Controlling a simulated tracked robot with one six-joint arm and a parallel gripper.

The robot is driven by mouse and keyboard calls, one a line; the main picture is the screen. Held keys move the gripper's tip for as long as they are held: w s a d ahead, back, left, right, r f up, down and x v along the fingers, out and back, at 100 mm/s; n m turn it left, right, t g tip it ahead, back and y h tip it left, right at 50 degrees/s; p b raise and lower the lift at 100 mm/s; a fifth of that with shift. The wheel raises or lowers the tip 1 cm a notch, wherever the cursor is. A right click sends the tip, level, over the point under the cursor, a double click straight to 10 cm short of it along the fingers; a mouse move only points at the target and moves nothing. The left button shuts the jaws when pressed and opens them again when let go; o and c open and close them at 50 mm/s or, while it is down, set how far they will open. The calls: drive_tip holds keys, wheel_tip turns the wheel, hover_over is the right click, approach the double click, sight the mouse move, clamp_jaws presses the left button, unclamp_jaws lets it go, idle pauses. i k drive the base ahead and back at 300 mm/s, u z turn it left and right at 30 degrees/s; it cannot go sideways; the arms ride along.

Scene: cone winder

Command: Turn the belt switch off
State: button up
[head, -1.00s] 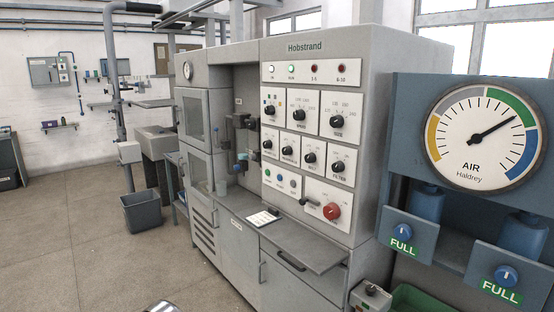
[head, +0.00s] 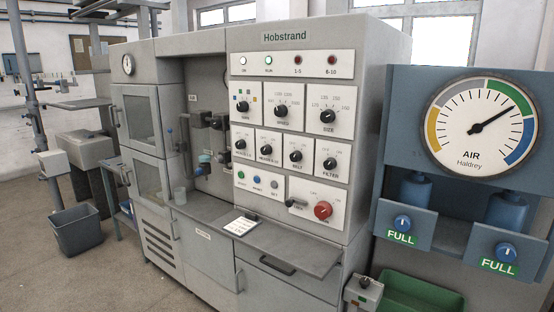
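The grey Hobstrand machine (head: 268,60) stands in the middle of the head view, with its control panel facing me. The belt switch (head: 295,156) is a black rotary knob on a white plate in the second row of knobs, third from the left, with a small label that seems to read BELT. Its pointer is too small for me to tell its setting. The filter knob (head: 330,163) is to its right. My gripper is not in view, and nothing is touching the belt switch.
A shelf (head: 300,250) juts out below the panel, with a white card (head: 240,226) to its left. A red knob (head: 323,210) sits low on the panel. The blue air gauge stand (head: 395,85) and a green bin (head: 420,292) are at right. Open floor lies at left.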

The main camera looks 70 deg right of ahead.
sight(295, 156)
drive_tip(key=z, duration=0.3)
drive_tip(key=i, duration=0.7)
drive_tip(key=z, duration=0.7)
drive_tip(key=i, duration=0.65)
drive_tip(key=z, duration=0.45)
